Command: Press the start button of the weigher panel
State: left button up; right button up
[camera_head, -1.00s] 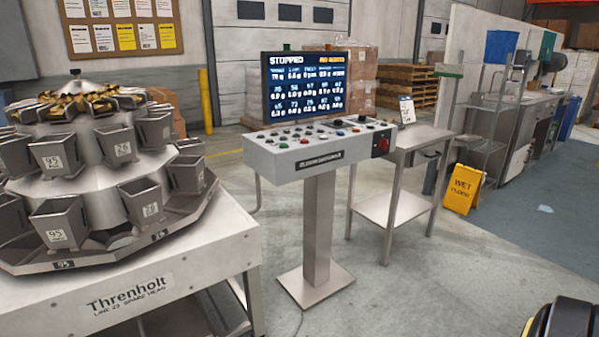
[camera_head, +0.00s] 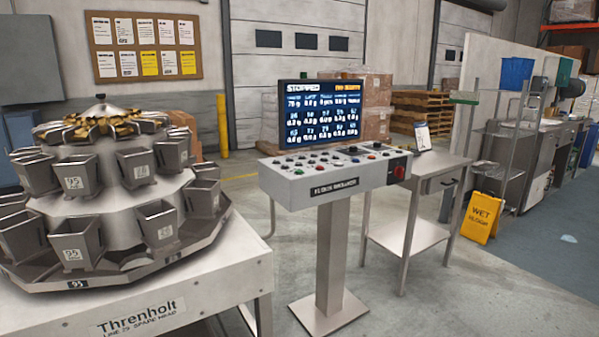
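The weigher panel (camera_head: 300,192) is a grey sloped console on a steel post, standing upright in the middle of the view. Its top carries several small buttons in black, green, red, white and blue, too small to tell their labels. A larger red knob (camera_head: 399,172) sits on a dark block at its right end. The screen (camera_head: 318,113) behind the buttons reads "STOPPED" at top left, with yellow text at top right and rows of numbers. Neither of my grippers shows in the view.
A multi-head weigher (camera_head: 110,200) on a white table marked "Threnholt" stands close at left. A steel side table (camera_head: 440,162) with a small card stands right of the panel. A yellow wet-floor sign (camera_head: 482,217) is farther right. Bare concrete floor lies in front of the panel.

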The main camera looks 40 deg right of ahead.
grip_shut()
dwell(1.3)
